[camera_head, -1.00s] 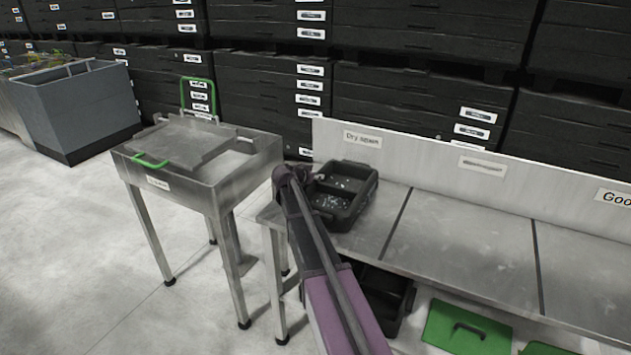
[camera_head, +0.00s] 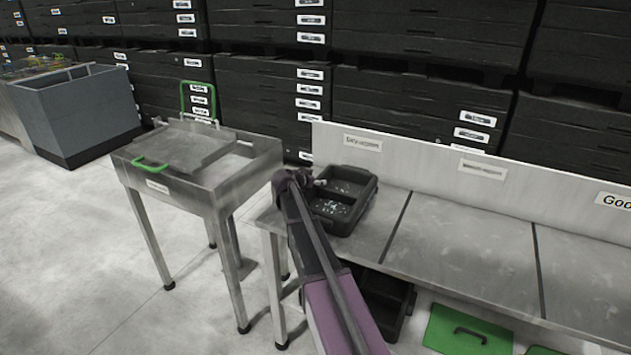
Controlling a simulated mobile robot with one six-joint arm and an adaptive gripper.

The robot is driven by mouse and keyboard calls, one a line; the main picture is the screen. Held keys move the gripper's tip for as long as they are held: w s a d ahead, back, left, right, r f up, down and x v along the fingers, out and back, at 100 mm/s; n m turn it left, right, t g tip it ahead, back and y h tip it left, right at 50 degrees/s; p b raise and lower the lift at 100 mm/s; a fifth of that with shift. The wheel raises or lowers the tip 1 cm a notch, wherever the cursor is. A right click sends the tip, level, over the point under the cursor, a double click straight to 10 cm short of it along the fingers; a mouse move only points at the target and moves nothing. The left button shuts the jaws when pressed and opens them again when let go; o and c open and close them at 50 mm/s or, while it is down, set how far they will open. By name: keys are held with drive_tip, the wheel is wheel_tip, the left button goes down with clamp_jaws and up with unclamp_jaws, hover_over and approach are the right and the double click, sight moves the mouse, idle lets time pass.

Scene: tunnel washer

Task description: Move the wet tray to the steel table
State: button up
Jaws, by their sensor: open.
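A black two-compartment tray (camera_head: 362,212) with pale specks inside sits at the left end of the long steel bench (camera_head: 425,240). I take it to be the wet tray. My gripper (camera_head: 316,182) is at the tray's left side, open, its fingers small and partly hidden by my arm. I cannot tell whether it touches the tray rim. A separate small steel table (camera_head: 218,180) stands to the left, with a grey flat lid-like panel (camera_head: 180,146) and green handles on top.
A backboard (camera_head: 410,160) with labels runs behind the bench. A dark bin (camera_head: 385,296) and a green lid (camera_head: 468,328) are under the bench. Black drawer stacks (camera_head: 420,110) line the back. A grey container (camera_head: 85,112) stands far left. Floor at left is clear.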

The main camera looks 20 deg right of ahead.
drive_tip(key=shift+r, duration=0.2)
drive_tip(key=p+v, duration=0.5)
drive_tip(key=v, duration=0.7)
drive_tip(key=shift+f+p, duration=0.1)
drive_tip(key=shift+p, duration=0.2)
